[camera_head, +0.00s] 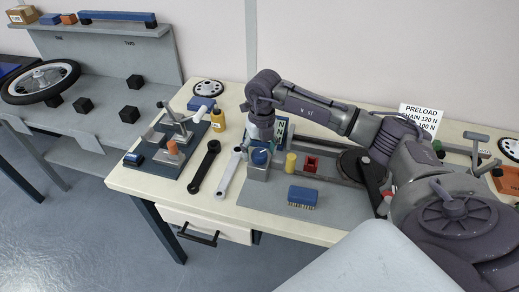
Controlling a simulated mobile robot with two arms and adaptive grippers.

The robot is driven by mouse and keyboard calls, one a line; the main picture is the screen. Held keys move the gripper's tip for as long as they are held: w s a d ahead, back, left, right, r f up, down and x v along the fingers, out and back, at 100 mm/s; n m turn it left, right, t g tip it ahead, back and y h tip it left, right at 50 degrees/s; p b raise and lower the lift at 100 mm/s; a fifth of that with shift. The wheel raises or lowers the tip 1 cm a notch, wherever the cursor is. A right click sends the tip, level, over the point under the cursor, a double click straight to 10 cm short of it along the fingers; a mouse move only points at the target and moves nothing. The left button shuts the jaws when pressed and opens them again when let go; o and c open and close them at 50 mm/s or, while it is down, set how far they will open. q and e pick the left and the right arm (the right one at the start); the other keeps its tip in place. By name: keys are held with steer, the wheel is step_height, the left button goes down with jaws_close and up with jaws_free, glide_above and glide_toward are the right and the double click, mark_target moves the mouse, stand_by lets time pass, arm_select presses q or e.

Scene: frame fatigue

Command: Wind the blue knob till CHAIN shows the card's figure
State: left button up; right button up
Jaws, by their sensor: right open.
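The blue knob (261,157) sits on top of a grey block (257,173) at the front of the grey fixture plate. My right gripper (261,140) points down just above the knob and is open. I cannot tell whether its fingers touch the knob. Behind the gripper is a green and white readout panel (281,130), partly hidden by the gripper; its figures cannot be read. The white card (421,114) stands at the back right and reads "PRELOAD", "CHAIN 120 N", with a lower line partly covered by my arm, ending in "100 N". My left gripper is not in view.
A black crank arm (205,166) and a silver one (229,173) lie left.

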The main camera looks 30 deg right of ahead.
steer(key=shift+c, duration=0.4)
steer(key=c, duration=1.1)
steer(key=shift+m, duration=0.3)
steer(key=m, duration=0.7)
steer(key=shift+s+d, duration=0.1)
steer(key=m, duration=0.3)
steer(key=shift+m+p, duration=0.3)
steer(key=shift+p, duration=0.1)
steer(key=shift+s+m+h, duration=0.1)
steer(key=shift+m+h, duration=0.2)
steer(key=shift+m, duration=1.5)
